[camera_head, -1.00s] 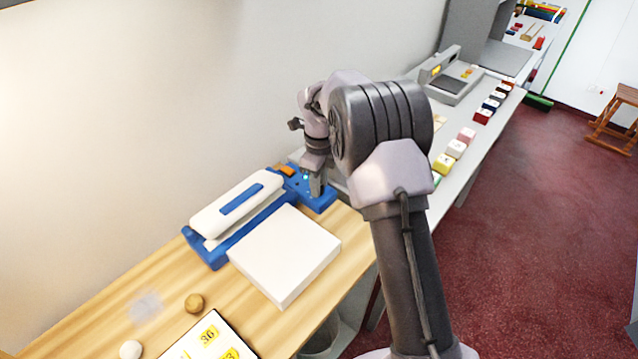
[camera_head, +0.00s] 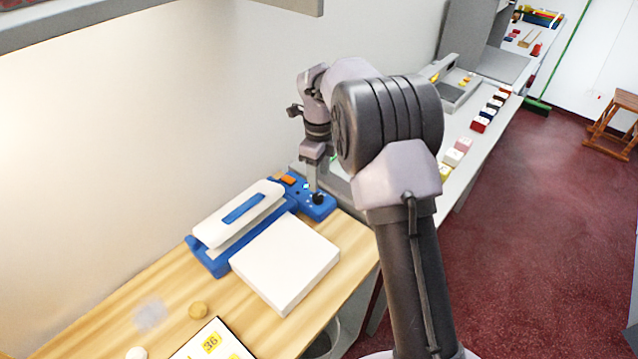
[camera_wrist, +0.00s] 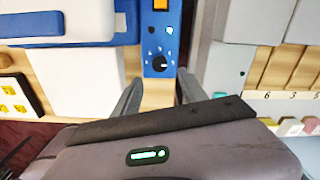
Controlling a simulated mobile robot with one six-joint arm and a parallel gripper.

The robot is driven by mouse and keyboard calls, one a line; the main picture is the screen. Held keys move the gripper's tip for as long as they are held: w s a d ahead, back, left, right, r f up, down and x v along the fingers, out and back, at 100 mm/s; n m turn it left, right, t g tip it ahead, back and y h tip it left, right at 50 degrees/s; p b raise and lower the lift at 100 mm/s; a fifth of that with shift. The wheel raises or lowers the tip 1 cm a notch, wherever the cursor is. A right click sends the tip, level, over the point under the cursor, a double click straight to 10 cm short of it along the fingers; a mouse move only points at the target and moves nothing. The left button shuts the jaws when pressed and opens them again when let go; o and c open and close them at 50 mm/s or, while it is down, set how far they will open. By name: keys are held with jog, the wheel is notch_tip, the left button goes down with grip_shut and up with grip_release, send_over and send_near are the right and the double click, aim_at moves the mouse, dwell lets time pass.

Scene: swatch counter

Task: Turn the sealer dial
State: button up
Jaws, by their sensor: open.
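The blue sealer (camera_head: 208,262) with a white press arm lies along the wall side of the wooden counter. Its control panel, at the far right end, carries a round black dial (camera_head: 318,198) and an orange switch (camera_head: 289,180). In the wrist view the black dial (camera_wrist: 160,64) has a pale pointer mark, with small printed marks around it on the blue panel. My gripper (camera_head: 312,183) points down just above the panel, by the dial. In the wrist view my gripper (camera_wrist: 157,88) is open and empty, its fingers apart on either side below the dial.
A white block (camera_head: 285,262) lies in front of the sealer. Beyond the panel, a grey counter holds a row of colored blocks (camera_head: 463,145) and a grey device (camera_head: 455,95).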

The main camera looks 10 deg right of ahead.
notch_tip(320, 180, up, 5)
jog(key=shift+f+p, duration=0.1)
jog(key=shift+p, duration=0.45)
